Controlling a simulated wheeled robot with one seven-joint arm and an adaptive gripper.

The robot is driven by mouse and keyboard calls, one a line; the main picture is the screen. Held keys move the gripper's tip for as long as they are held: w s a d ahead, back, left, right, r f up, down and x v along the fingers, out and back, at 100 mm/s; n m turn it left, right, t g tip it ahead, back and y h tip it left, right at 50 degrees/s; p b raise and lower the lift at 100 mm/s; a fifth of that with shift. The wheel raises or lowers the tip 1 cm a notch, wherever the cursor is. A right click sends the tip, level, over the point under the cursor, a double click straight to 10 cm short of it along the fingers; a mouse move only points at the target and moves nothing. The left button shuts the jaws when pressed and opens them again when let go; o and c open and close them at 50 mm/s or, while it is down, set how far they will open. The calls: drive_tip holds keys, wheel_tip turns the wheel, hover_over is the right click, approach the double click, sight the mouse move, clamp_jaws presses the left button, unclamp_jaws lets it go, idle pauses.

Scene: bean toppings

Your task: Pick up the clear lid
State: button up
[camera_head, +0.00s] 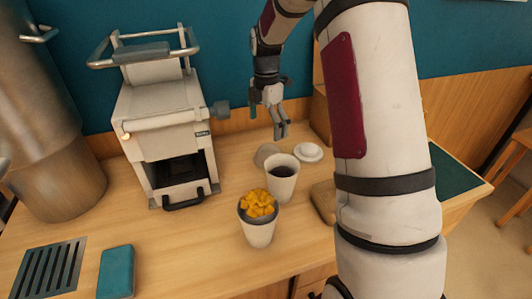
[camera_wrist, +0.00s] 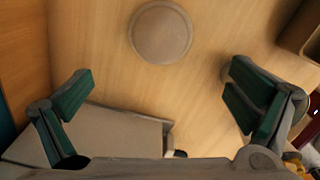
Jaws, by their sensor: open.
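A round pale lid (camera_head: 308,152) lies flat on the wooden counter, behind and right of the cups. In the wrist view, a round flat disc (camera_wrist: 160,31), which looks like this lid, lies near the top centre, beyond my fingertips. My gripper (camera_head: 281,131) hangs above the counter, up and left of the lid, pointing down. In the wrist view its green-padded fingers (camera_wrist: 158,100) are spread wide with nothing between them. The gripper touches no lid. How clear the lid is cannot be told well.
A dark-filled cup (camera_head: 283,182) and a cup topped with yellow pieces (camera_head: 257,228) stand in front. A grey object (camera_head: 265,154) sits beside the lid; a grey shape (camera_wrist: 110,130) shows under my left finger. A coffee machine (camera_head: 168,130) stands left.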

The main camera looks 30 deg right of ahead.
sight(266, 149)
wheel_tip(266, 149, down, 11)
drive_tip(key=shift+r, duration=0.2)
idle(0.3)
drive_tip(key=c, duration=0.8)
drive_tip(key=shift+s, duration=0.1)
drive_tip(key=shift+c, duration=0.2)
